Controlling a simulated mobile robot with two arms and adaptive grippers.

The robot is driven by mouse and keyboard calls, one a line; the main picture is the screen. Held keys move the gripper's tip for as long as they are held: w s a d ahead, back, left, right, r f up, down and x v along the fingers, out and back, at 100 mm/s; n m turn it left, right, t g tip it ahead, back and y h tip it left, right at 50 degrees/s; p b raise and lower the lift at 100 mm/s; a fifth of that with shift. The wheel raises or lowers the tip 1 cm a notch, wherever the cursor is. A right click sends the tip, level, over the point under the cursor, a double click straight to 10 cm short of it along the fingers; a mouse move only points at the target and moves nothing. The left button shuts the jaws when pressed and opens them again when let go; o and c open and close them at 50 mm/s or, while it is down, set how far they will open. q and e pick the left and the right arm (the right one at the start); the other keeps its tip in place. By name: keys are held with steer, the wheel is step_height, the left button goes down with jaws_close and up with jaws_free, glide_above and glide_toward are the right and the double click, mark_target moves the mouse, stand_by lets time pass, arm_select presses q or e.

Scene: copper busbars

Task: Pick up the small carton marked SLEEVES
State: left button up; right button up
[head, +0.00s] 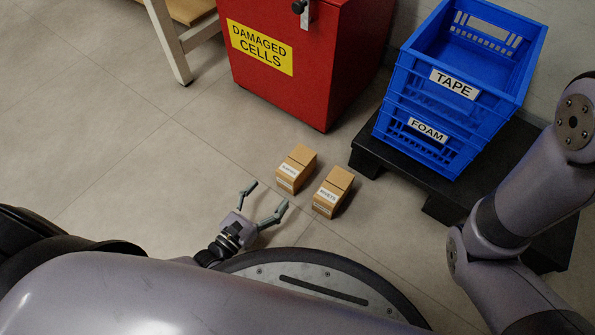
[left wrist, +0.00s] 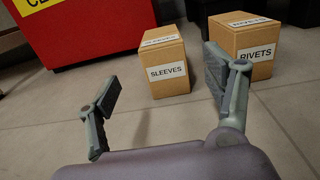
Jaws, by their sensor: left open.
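The small carton marked SLEEVES (head: 296,169) is a brown box with white labels, standing on the tiled floor. In the left wrist view the SLEEVES carton (left wrist: 166,65) stands ahead, between the directions of the two fingers. My left gripper (head: 266,202) is open and empty, low near the floor, short of the carton and apart from it. Its spread fingers also show in the left wrist view (left wrist: 165,95). My right arm shows at the right of the head view, but its gripper is out of view.
A similar carton marked RIVETS (head: 333,192) stands close to the right; it also shows in the left wrist view (left wrist: 243,45). Behind are a red DAMAGED CELLS bin (head: 335,75) and blue crates (head: 440,110) on a black pallet (head: 400,182). Floor to the left is clear.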

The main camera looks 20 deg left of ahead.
mark_target(283, 178)
arm_select(q)
steer(key=b+x, duration=0.2)
steer(key=x, duration=0.5)
steer(key=shift+f, duration=0.1)
steer(key=b+x, duration=0.3)
steer(key=x, duration=0.1)
steer(key=shift+w+d+f+b, duration=0.2)
steer(key=shift+w+f+b, duration=0.05)
steer(key=shift+w+b, duration=0.15)
steer(key=shift+w+d+r, duration=0.1)
steer(key=shift+w, duration=0.15)
steer(key=shift+r, duration=0.1)
steer(key=c, duration=1.5)
